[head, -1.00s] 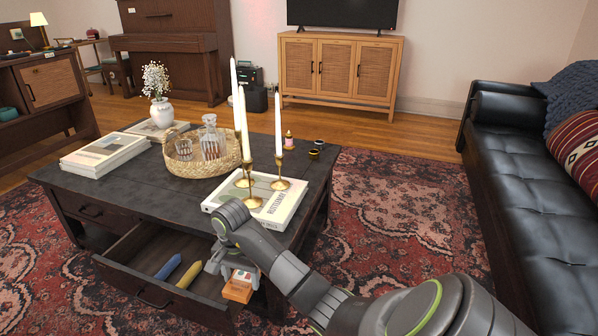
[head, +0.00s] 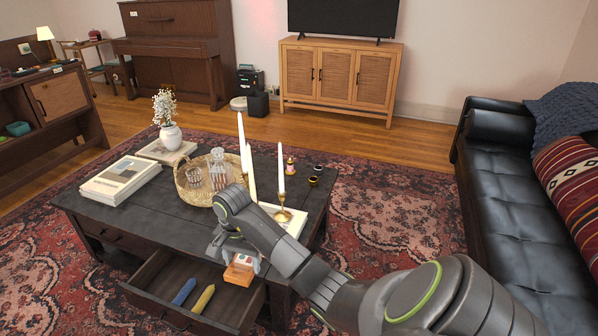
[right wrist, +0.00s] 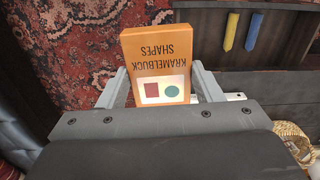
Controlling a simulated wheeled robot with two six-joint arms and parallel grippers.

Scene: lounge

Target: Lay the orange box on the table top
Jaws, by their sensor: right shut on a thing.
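The orange box (head: 239,272) is in my right gripper (head: 242,260), which is shut on it. In the head view the box hangs in front of the dark table's front edge, over the right end of the open drawer (head: 230,305). In the right wrist view the box (right wrist: 158,62) shows its printed face, with "KRAMELBUCK SHAPES" upside down, between the two fingers (right wrist: 160,88). The dark table top (head: 120,214) has bare wood at its front left. My left gripper is not in view.
A blue object (head: 184,291) and a yellow object (head: 203,298) lie in the drawer. On the table stand books (head: 121,180), a vase (head: 170,136), a wicker tray (head: 196,198), and candles (head: 282,168) on a book, partly hidden by my right arm.

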